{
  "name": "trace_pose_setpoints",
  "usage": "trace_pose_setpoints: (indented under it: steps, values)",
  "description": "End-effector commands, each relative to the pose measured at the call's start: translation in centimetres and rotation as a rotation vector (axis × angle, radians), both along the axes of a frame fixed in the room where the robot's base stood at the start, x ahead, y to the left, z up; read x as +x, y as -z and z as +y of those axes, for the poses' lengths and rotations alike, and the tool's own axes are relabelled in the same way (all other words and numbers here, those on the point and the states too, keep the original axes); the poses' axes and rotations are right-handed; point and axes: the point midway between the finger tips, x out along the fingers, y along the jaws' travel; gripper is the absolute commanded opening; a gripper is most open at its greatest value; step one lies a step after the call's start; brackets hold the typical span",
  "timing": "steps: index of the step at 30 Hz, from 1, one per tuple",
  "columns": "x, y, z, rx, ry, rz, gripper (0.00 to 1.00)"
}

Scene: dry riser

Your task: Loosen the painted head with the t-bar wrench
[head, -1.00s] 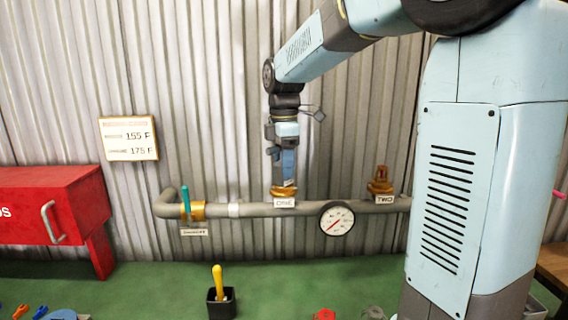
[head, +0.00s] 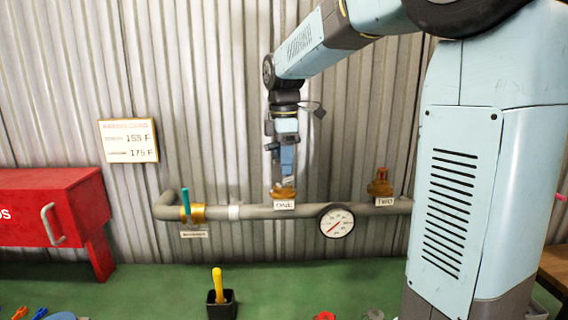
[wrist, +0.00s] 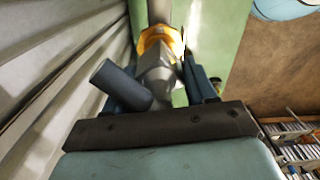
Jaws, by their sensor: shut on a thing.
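My gripper (head: 287,172) points down over the brass fitting labelled ONE (head: 284,194) on the grey pipe. In the wrist view my gripper (wrist: 165,92) is shut on a grey tool, apparently the t-bar wrench (wrist: 121,84), with a round bar end sticking out to the left. The wrench's grey body is in line with the yellow brass fitting (wrist: 152,42); how far it is seated on it is hidden. Another brass fitting, labelled TWO (head: 380,188), stands to the right with a reddish top. I cannot make out paint on the fitting under my gripper.
A round gauge (head: 337,221) hangs on the pipe between the fittings. A teal-handled valve (head: 186,204) sits at the left.

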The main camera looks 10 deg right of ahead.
Motion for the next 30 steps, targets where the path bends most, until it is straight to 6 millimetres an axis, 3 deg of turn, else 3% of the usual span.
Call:
trace_pose_setpoints:
  steps: [30]
  values:
    - [0.0,-3.3,0.0,0.000,0.000,0.000,0.07]
